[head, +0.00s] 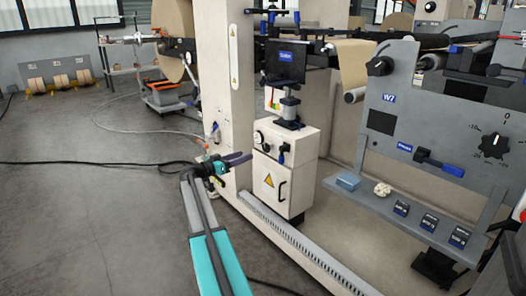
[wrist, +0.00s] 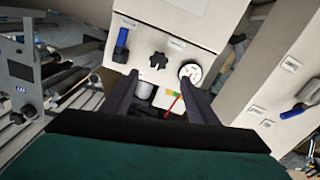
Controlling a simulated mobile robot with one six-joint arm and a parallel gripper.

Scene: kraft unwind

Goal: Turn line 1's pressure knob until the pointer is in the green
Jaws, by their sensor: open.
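A cream cabinet (head: 290,150) stands at the machine's foot. In the wrist view its face (wrist: 180,30) carries a black lobed knob (wrist: 158,60) and a round white dial gauge (wrist: 190,71). The knob also shows in the head view (head: 267,148), beside the gauge (head: 258,137). The gauge's pointer and any green band are too small to read. My gripper (head: 246,159) is open and empty, left of the cabinet in the head view. In the wrist view the knob and gauge show beyond the spread fingers (wrist: 158,84), apparently apart from them. The line number is not readable.
A blue handle (wrist: 121,42) sits beside the knob. A red, yellow and green piece (wrist: 173,96) shows between the fingers. A grey panel (head: 430,110) with a larger numbered dial knob (head: 493,145) stands at right. A cream column (head: 225,80) rises near my gripper. Open floor lies left.

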